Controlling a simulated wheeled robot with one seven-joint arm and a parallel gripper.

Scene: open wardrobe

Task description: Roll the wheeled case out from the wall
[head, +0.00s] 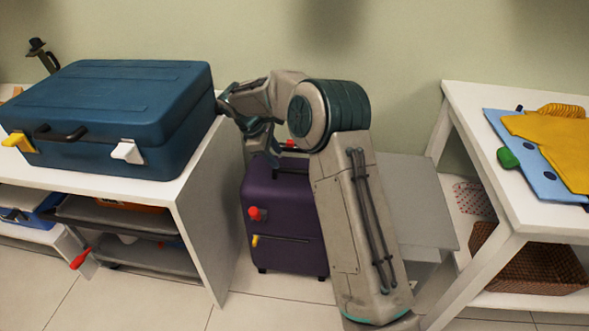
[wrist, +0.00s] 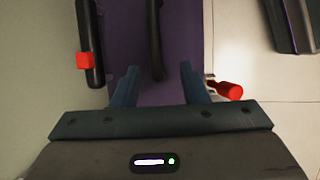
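The wheeled case (head: 284,222) is dark purple and stands upright on small feet or wheels, between the white shelf unit and my arm. Its front has a red knob (head: 257,213) and a yellow one. In the wrist view its purple top (wrist: 125,30) carries a black grip (wrist: 153,35); a black bar with a red button (wrist: 85,61) lies along the wall side. My gripper (wrist: 158,78) is open above the case top. The black grip shows between its fingers, but I cannot tell its depth or any contact. In the head view my arm partly hides the gripper (head: 264,135) and the case's right side.
A white shelf unit (head: 205,215) stands close at left, with a blue suitcase (head: 110,110) on top. A grey low surface (head: 410,195) and a white table (head: 505,180) stand at right. Tiled floor (head: 255,305) is clear in front of the case.

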